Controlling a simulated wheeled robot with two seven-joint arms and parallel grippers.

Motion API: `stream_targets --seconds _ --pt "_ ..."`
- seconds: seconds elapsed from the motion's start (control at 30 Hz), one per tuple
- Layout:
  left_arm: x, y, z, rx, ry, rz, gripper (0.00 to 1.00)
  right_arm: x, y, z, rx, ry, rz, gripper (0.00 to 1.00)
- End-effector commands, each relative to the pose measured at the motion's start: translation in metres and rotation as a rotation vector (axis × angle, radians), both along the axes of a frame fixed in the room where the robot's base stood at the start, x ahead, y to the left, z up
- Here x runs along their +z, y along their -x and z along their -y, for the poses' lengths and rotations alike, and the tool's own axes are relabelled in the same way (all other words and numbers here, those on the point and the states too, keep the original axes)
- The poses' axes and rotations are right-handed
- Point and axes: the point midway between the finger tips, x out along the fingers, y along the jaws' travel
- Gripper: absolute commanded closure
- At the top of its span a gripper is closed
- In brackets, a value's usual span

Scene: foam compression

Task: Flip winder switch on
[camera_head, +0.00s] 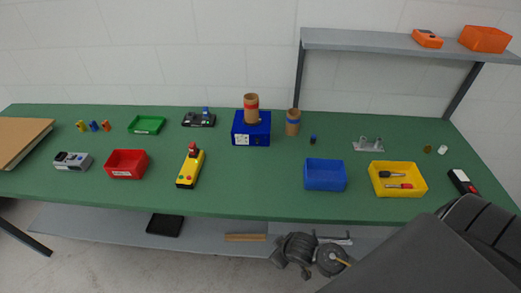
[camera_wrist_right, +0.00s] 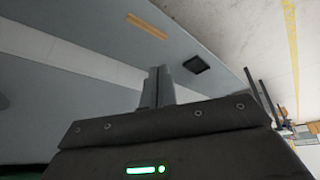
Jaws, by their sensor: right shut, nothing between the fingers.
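The winder appears to be the blue box (camera_head: 251,137) at the back middle of the green bench, with a brown cardboard tube (camera_head: 251,103) with a red band standing upright on its top. A white label and a small dark spot show on the box's front. The switch is too small to make out, so its position cannot be told. My right gripper (camera_wrist_right: 158,87) is shut and empty in the right wrist view, below the bench top and well apart from the winder. My left gripper is not in view.
The green bench (camera_head: 260,190) holds a yellow control box (camera_head: 190,167), a red bin (camera_head: 126,164), a blue bin (camera_head: 325,175) and a yellow bin (camera_head: 397,180). Another tube (camera_head: 293,122) stands right of the winder. Bench space in front of the winder is clear. A grey lower shelf (camera_head: 100,230) runs below.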

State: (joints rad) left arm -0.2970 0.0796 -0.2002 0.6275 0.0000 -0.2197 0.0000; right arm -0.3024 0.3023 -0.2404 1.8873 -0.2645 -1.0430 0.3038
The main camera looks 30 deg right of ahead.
Motion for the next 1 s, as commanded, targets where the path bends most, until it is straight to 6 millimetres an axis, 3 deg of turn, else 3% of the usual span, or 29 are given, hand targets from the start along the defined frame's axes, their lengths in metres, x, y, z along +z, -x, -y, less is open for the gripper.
stream_targets --seconds 0.03,0.13,0.23,0.3,0.4,0.5,0.6,0.7,0.8,1.0 --pt "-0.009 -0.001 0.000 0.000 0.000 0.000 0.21 -0.033 0.006 0.001 -0.010 -0.007 -0.028 1.00" --pt "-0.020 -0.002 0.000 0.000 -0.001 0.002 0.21 -0.095 0.024 0.005 -0.031 -0.016 -0.080 1.00" --pt "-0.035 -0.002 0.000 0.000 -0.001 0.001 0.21 -0.171 0.059 0.013 -0.064 -0.019 -0.143 1.00" --pt "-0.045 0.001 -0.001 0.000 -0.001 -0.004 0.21 -0.224 0.095 0.019 -0.085 -0.015 -0.189 1.00" --pt "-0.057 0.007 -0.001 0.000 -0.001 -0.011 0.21 -0.283 0.151 0.027 -0.106 0.000 -0.247 1.00" --pt "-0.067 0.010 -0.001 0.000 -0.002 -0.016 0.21 -0.322 0.203 0.032 -0.116 0.020 -0.294 1.00" --pt "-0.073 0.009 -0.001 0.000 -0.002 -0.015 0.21 -0.345 0.244 0.035 -0.119 0.037 -0.326 1.00" --pt "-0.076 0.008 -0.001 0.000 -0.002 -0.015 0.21 -0.356 0.272 0.037 -0.117 0.050 -0.347 1.00" --pt "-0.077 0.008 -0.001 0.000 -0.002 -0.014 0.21 -0.361 0.286 0.031 -0.115 0.055 -0.357 1.00" --pt "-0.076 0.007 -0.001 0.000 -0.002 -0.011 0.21 -0.361 0.289 0.032 -0.114 0.057 -0.358 1.00"
